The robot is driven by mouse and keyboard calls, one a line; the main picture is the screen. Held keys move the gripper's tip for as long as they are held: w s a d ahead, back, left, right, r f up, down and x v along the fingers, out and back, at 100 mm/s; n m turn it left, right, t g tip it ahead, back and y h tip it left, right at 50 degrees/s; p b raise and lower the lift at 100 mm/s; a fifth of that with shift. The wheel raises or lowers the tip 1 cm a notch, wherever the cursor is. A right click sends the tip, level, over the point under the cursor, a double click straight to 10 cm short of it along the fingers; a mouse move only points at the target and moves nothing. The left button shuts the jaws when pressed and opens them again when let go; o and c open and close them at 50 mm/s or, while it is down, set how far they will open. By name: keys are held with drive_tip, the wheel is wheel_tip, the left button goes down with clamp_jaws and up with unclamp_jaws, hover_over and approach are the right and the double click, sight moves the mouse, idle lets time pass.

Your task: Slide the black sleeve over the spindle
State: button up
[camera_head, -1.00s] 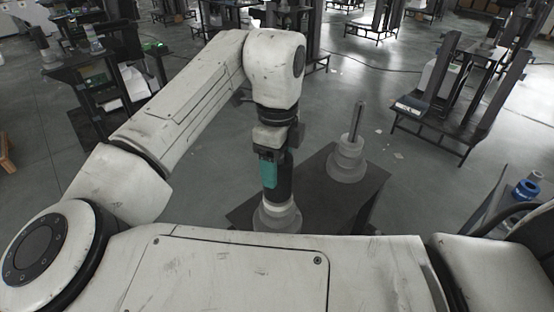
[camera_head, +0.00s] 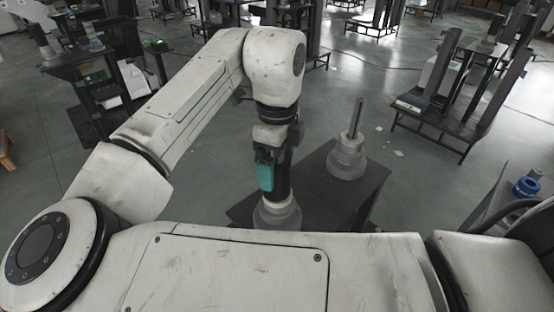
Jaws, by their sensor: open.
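The black sleeve (camera_head: 284,183) stands upright above a pale stepped base (camera_head: 277,214) on the left part of a dark table. My gripper (camera_head: 271,176) points down at the sleeve's upper part, with a teal finger on its left side. The jaws are open; the other finger is mostly hidden, and I cannot tell whether either touches the sleeve. The bare grey spindle (camera_head: 356,118) rises from another pale stepped base (camera_head: 347,158) on the right part of the same table. Nothing is on it.
The dark table (camera_head: 318,190) has bare room between the two bases. My own arm covers its near edge. A dark stand (camera_head: 436,118) with tall posts is at the upper right. A blue ring (camera_head: 526,187) lies at the right edge.

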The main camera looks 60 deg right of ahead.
wheel_tip(320, 180, up, 11)
drive_tip(key=shift+f, duration=0.1)
idle(0.5)
idle(0.6)
